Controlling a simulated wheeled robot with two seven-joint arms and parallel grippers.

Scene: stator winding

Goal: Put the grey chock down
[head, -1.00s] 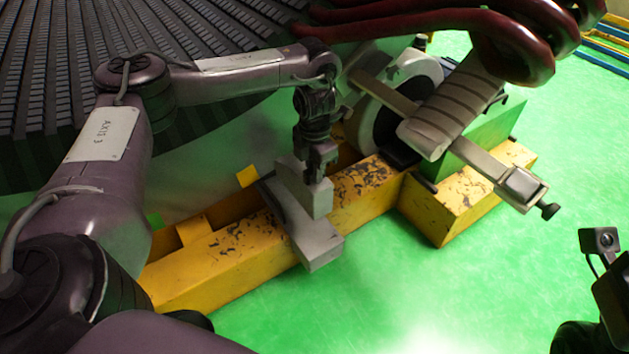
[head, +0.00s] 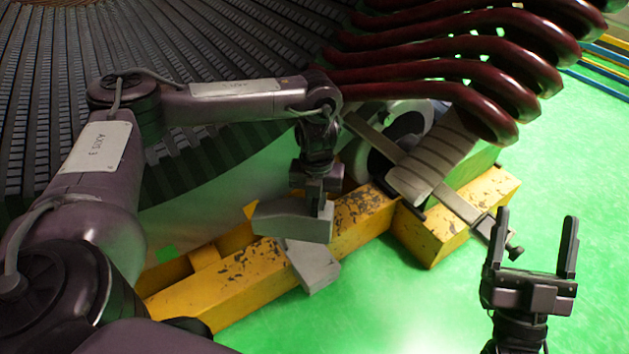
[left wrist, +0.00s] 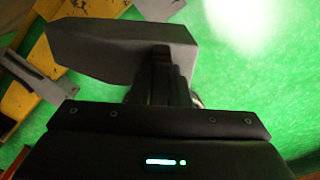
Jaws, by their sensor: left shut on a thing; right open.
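The grey chock (head: 285,219) is a wedge-ended block, held above the yellow beam (head: 225,278). My left gripper (head: 322,195) is shut on it near its right end. The chock also shows in the left wrist view (left wrist: 105,50), with its tapered end to the left and the gripper's fingers (left wrist: 163,75) at its right part. My right gripper (head: 536,218) is open and empty over the floor.
The large slotted stator (head: 50,60) fills the upper left. Green floor (head: 400,310) is clear in front.

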